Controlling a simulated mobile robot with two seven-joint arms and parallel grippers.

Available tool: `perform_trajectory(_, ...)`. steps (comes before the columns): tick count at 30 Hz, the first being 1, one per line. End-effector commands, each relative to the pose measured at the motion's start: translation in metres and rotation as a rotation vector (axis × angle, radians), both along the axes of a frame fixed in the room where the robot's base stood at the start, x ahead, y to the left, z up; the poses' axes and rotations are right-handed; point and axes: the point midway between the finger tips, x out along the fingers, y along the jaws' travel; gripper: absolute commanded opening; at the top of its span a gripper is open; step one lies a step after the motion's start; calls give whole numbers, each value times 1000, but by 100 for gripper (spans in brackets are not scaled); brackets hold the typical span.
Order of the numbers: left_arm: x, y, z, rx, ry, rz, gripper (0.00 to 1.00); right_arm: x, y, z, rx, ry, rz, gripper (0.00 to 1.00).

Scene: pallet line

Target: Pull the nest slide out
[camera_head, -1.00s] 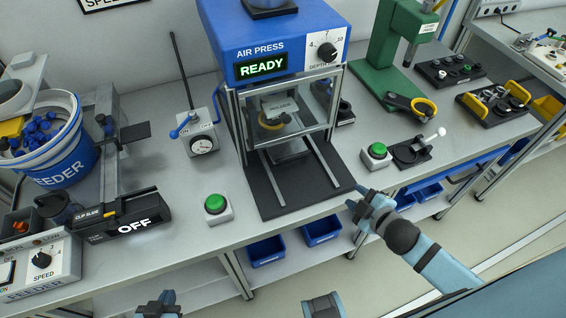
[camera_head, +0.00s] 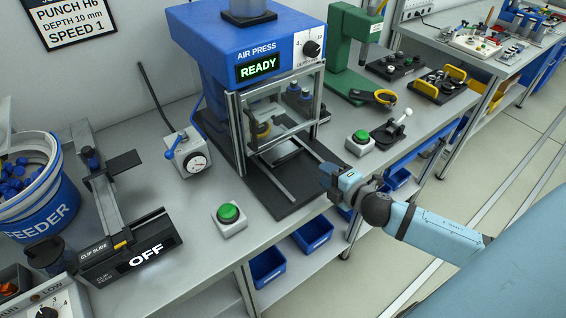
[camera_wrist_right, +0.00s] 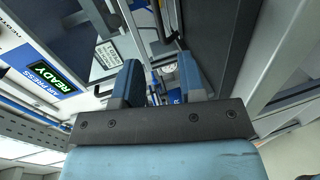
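The blue air press (camera_head: 255,50) stands at the back with its display reading READY. Its black base plate (camera_head: 285,205) reaches forward and carries two pale rails. The nest slide (camera_head: 278,153) appears to be the pale plate at the rear of the rails, inside the press frame and partly hidden by the clear guard (camera_head: 283,115). My right gripper (camera_head: 326,178) is above the right front part of the base plate, apart from the slide. In the right wrist view its two blue fingers (camera_wrist_right: 158,78) are spread with nothing between them. My left gripper is not in view.
Green buttons (camera_head: 229,214) and (camera_head: 360,142) flank the base plate. A black lever fixture (camera_head: 386,135) is at the right. Blue bins (camera_head: 268,267) sit below the table edge.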

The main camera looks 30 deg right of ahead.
Motion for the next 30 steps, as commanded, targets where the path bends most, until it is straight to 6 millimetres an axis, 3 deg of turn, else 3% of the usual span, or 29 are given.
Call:
perform_trajectory(10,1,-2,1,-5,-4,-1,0,18,-2,1,-31,-15,6,37)
perform_trajectory(24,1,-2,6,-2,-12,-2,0,101,5,-16,-29,-15,5,37)
perform_trajectory(30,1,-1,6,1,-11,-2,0,127,6,-22,-29,-13,5,37)
